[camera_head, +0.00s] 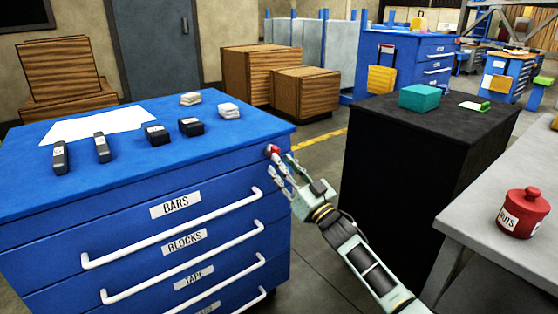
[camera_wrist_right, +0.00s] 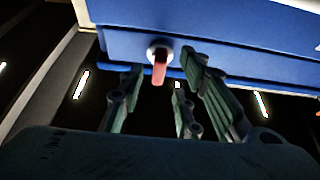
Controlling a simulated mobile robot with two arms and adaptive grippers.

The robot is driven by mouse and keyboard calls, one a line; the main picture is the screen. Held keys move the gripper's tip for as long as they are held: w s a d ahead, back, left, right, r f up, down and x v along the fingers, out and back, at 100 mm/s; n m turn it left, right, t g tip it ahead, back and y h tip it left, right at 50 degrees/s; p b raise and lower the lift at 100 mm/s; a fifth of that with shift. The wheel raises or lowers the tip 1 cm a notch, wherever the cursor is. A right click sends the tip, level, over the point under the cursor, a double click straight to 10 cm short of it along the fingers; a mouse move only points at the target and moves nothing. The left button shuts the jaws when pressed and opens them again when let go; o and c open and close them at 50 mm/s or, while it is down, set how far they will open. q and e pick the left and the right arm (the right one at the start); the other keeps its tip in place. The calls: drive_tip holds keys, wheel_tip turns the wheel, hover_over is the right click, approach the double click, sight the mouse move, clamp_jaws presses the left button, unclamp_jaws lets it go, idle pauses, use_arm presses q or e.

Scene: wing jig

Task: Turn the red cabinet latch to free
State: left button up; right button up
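The red latch (camera_head: 272,149) sits at the upper right corner of the blue cabinet (camera_head: 240,180). In the right wrist view the latch (camera_wrist_right: 159,70) is a reddish tab on a round pale base, pointing down the picture. My right gripper (camera_head: 282,165) is at that corner, its fingertips close to the latch. In the right wrist view my right gripper (camera_wrist_right: 160,88) has its fingers spread on both sides of the tab, with a gap between. I cannot tell whether any finger touches it. My left gripper is not in view.
The cabinet has labelled drawers with white handles (camera_head: 190,230). Bars, dark blocks and a white sheet (camera_head: 100,124) lie on its top. A black cabinet (camera_head: 425,140) stands to the right, beyond a floor gap. A grey table (camera_head: 500,190) holds a red pot (camera_head: 523,212).

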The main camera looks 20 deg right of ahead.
drive_tip(key=shift+v, duration=2.2)
drive_tip(key=shift+a, duration=0.1)
